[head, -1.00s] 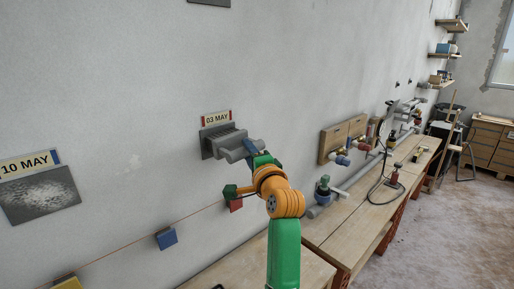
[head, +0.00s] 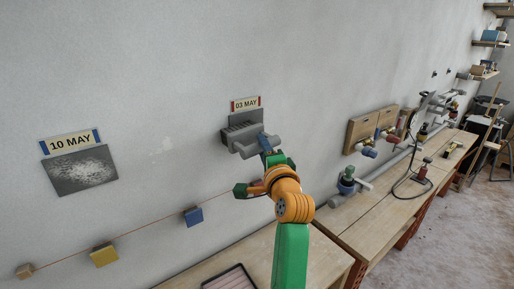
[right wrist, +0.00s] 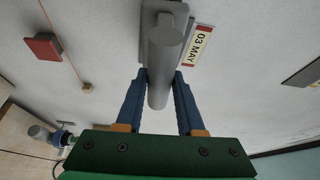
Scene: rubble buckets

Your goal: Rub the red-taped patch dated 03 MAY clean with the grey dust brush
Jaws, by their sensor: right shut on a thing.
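The patch (head: 246,116) under the red-edged 03 MAY label (head: 246,104) is a dark grey square on the wall. The label also shows in the right wrist view (right wrist: 199,43). The grey dust brush (head: 240,134) lies against the patch and hides most of its lower part. My right gripper (head: 266,145) is shut on the brush's round grey handle, which runs between the blue fingers (right wrist: 160,88) in the right wrist view. How much dust is on the covered part cannot be told. My left gripper is not in view.
A second patch (head: 80,170) with pale dust, under a blue-edged 10 MAY label (head: 70,143), is at the left. A string with coloured blocks (head: 193,216) runs below. A workbench (head: 385,195) with pipes and valves stands at the right.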

